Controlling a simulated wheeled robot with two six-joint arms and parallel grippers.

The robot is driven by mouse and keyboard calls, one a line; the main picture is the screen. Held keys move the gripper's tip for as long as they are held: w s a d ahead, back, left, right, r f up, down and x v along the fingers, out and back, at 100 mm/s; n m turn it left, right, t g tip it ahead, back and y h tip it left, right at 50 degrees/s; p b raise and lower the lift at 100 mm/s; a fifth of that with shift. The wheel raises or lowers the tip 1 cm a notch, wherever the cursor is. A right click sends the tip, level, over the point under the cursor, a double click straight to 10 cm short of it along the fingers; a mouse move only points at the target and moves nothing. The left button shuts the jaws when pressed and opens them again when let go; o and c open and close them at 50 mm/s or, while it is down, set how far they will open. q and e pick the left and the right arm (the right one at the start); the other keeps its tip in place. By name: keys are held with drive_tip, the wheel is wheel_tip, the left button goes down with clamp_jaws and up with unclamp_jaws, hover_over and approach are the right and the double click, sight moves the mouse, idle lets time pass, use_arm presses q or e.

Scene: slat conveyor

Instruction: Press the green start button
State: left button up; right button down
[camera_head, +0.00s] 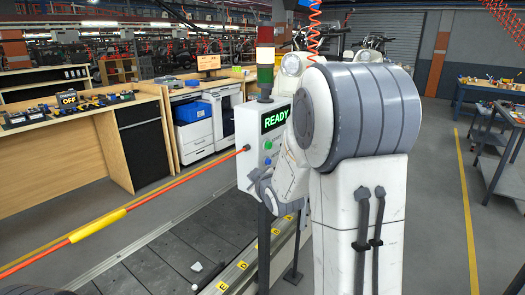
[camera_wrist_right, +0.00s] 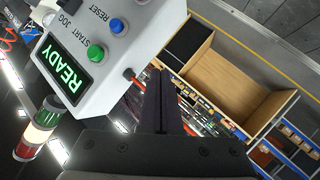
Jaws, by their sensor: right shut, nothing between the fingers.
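The control box (camera_head: 250,135) stands on a post and has a lit READY display (camera_head: 275,119). In the right wrist view the green start button (camera_wrist_right: 95,53) sits under the READY display (camera_wrist_right: 67,65), with a blue button (camera_wrist_right: 117,26) farther along the panel. The green button (camera_head: 268,145) looks small in the head view. My right gripper (camera_wrist_right: 160,74) is shut and empty, its fingertips apart from the green button and to its right in the wrist view. In the head view my right gripper (camera_head: 262,186) is low by the box, partly hidden by my arm. My left gripper is not in view.
A red-orange rod with a yellow sleeve (camera_head: 97,226) runs to the box's side. The slat conveyor (camera_head: 165,255) lies below. A signal tower (camera_head: 265,60) rises above the box. A wooden bench (camera_head: 60,150) stands at left.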

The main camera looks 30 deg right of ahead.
sight(269, 146)
drive_tip(key=s+d+r+t+h, duration=0.1)
drive_tip(key=s+d+r+h, duration=0.1)
drive_tip(key=d, duration=0.5)
drive_tip(key=s+d+r+t+h, duration=0.1)
drive_tip(key=d+t+h, duration=0.1)
drive_tip(key=d, duration=0.6)
drive_tip(key=shift+s+d+r+t+b, duration=0.15)
drive_tip(key=shift+s+r+t+b, duration=0.15)
drive_tip(key=shift+s+r+b, duration=0.1)
drive_tip(key=shift+w, duration=0.1)
drive_tip(key=w+a, duration=0.3)
drive_tip(key=w, duration=0.5)
drive_tip(key=shift+a+p, duration=0.2)
drive_tip(key=shift+p, duration=0.25)
idle(0.5)
